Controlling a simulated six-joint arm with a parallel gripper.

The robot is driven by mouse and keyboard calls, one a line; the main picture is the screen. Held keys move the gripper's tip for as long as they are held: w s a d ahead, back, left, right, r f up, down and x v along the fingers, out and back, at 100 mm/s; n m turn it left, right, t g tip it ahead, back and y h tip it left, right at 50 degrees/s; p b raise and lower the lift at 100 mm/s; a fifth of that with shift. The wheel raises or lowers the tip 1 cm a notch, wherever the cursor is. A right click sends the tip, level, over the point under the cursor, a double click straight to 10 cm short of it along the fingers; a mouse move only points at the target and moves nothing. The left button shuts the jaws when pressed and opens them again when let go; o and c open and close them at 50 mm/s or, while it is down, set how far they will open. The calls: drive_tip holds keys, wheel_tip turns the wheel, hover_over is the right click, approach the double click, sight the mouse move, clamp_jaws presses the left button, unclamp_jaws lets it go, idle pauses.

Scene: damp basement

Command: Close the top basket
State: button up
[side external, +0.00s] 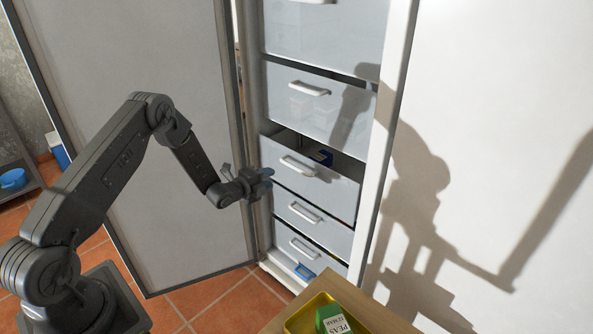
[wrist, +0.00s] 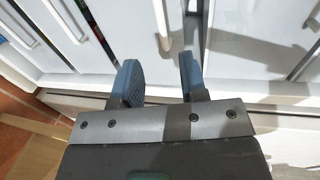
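The upright freezer's white drawers show in the side view. One drawer (side external: 318,187), below two larger closed fronts, stands pulled out, with its upper edge open and a dark blue item (side external: 321,157) inside. Its white handle (side external: 298,166) is on the front; a handle also shows in the wrist view (wrist: 161,22), beyond the gap between my fingers.
The freezer door (side external: 150,110) stands wide open on the left, close to my gripper. Two lower drawers (side external: 312,215) sit beneath. A wooden table (side external: 375,318) at the front holds a yellow tray (side external: 298,322) with a green bag of peas (side external: 331,319). A white panel stands right.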

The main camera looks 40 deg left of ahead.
sight(294, 168)
drive_tip(key=x, duration=1.3)
drive_tip(key=shift+w, duration=0.2)
clamp_jaws()
